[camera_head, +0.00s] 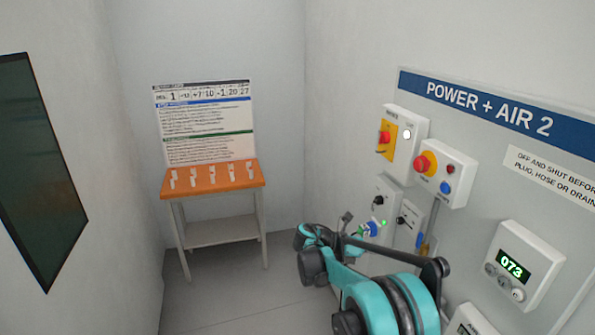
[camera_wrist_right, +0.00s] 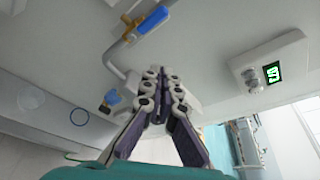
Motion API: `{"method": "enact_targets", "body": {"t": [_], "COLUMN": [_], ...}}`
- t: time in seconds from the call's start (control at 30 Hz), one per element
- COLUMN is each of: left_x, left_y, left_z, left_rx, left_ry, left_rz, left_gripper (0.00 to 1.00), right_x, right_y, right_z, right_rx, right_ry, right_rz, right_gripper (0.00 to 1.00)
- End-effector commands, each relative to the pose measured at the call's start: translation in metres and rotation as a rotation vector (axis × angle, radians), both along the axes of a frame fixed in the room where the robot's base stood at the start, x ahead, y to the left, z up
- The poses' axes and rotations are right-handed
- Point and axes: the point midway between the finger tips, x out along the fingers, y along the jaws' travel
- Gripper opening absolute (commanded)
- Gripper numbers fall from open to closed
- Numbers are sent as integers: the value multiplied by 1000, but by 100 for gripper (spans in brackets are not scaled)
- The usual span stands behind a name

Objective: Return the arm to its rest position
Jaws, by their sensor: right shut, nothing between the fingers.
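My right arm (camera_head: 385,300) is teal and dark grey and comes up from the bottom of the head view, in front of the panel's lower left part. My right gripper (camera_wrist_right: 163,80) shows in the wrist view with its dark fingers drawn together at the tips, shut and empty. Nothing is held between them. In the head view the gripper itself is hard to make out among the arm's links. My left gripper is in neither view.
A wall panel headed POWER + AIR 2 (camera_head: 490,105) carries switch boxes, a red button box (camera_head: 445,172) and a display box (camera_head: 522,265) reading 073. A blue-handled valve (camera_wrist_right: 152,20) is on a pipe. An orange-topped table (camera_head: 213,178) stands behind, with free floor in front.

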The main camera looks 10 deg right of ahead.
Motion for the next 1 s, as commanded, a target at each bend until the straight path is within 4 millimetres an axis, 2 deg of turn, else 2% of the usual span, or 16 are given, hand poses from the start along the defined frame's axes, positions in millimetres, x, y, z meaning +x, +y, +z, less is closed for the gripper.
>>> {"method": "enact_targets", "body": {"t": [0.17, 0.27, 0.47, 0.67, 0.8, 1.0], "left_x": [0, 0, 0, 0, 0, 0], "left_y": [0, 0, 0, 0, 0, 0], "left_z": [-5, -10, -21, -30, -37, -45], "left_rx": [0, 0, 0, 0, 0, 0], "left_ry": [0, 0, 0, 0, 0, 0], "left_rz": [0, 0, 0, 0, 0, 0], "left_gripper": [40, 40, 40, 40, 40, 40], "right_x": [-15, -34, -85, -140, -178, -218], "right_y": [2, 10, 42, 91, 131, 179], "right_z": [3, 0, -15, -40, -61, -87], "right_rx": [80, 189, 464, 747, 931, 1115], "right_ry": [-167, -375, -843, -1272, -1528, -1761], "right_rz": [2, -21, -178, -492, -810, -1317], "right_gripper": [0, 0, 0, 0, 0, 0]}}
